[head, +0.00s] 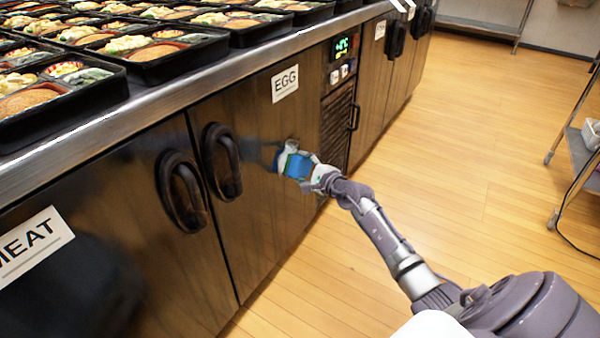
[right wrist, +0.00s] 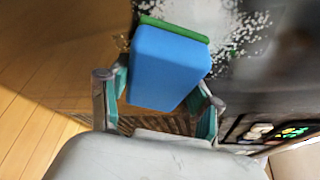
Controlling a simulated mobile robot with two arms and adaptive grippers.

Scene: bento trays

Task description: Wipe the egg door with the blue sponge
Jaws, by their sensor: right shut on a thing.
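The egg door (head: 268,125) is a dark, glossy cabinet door with a white EGG label (head: 285,84) and a black handle (head: 222,161). My right gripper (head: 300,168) is shut on the blue sponge (right wrist: 168,66), which has a green side (right wrist: 176,29) facing the door. In the head view the blue sponge (head: 298,166) is at the door's right part, below the label. In the right wrist view white specks and a pale smear (right wrist: 240,30) show on the door around the sponge. Whether the sponge touches the door is hard to tell. My left gripper is not in view.
The MEAT door (head: 100,270) with its own handle is to the left. A control panel (head: 343,50) and vent grille are just right of the egg door. Bento trays (head: 170,60) line the countertop. The wooden floor is clear; a metal cart (head: 580,150) stands at far right.

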